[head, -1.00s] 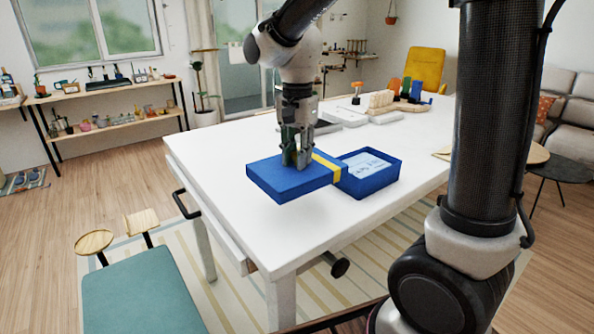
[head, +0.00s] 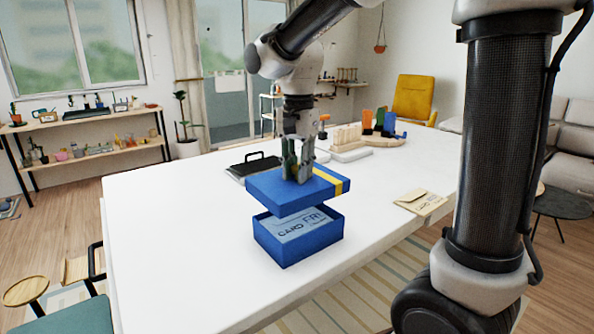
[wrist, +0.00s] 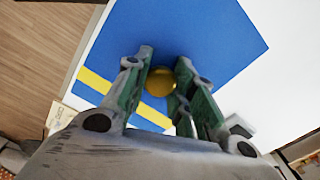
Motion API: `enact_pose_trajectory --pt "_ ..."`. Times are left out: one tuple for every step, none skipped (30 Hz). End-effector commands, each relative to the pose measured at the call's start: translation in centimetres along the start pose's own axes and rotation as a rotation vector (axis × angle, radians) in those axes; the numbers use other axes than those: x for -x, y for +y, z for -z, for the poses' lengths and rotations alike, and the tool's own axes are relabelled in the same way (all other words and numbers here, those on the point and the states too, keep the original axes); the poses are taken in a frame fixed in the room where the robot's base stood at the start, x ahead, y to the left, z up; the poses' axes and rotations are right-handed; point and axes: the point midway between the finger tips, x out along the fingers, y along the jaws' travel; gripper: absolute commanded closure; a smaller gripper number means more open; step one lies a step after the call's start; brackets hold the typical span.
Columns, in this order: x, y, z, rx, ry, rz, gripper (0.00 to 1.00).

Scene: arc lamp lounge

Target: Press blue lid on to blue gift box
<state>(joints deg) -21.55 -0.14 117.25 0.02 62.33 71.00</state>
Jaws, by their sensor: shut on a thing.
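The blue lid (head: 270,187) with a yellow band hangs level above the table. My gripper (head: 298,178) is shut on the lid's round yellow knob, which shows between the fingers in the wrist view (wrist: 160,82). The open blue gift box (head: 285,250) stands on the white table just below the lid, with a gap between them. A light-blue printed card (head: 303,226) shows inside the box. In the wrist view the lid (wrist: 190,35) hides the box.
The white table (head: 170,250) is clear to the left of the box. A tan card or envelope (head: 421,202) lies to the right. A black-handled tray (head: 255,167) and a wooden rack (head: 347,138) stand behind.

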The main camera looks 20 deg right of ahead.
Motion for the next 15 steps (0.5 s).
enact_pose_trajectory --pt "0.02 0.03 -0.02 0.0 -0.001 -0.002 0.99" --pt "0.02 0.1 -0.05 0.001 -0.002 -0.005 0.99" --pt "0.02 0.17 -0.07 0.001 -0.003 -0.008 0.99" --pt "0.02 0.19 -0.08 0.001 -0.003 -0.009 0.99" --pt "0.02 0.2 -0.08 0.001 -0.003 -0.009 0.99" --pt "0.01 0.2 -0.07 0.001 -0.003 -0.009 0.99" --pt "0.01 0.2 -0.07 0.001 -0.003 -0.009 0.99" --pt "0.01 0.2 -0.07 0.001 -0.003 -0.009 0.99" --pt "0.01 0.2 -0.07 0.001 -0.003 -0.009 0.99" --pt "0.02 0.19 -0.08 0.004 -0.003 -0.009 0.99" --pt "-0.03 0.2 -0.08 0.003 -0.003 -0.009 0.99" --pt "-0.13 0.2 -0.08 0.003 -0.003 -0.01 0.99" --pt "-0.23 0.2 -0.08 0.003 -0.003 -0.01 0.99" --pt "-0.37 0.21 -0.08 0.003 -0.004 -0.01 0.99" --pt "-0.62 0.23 -0.09 0.003 -0.004 -0.011 0.99"
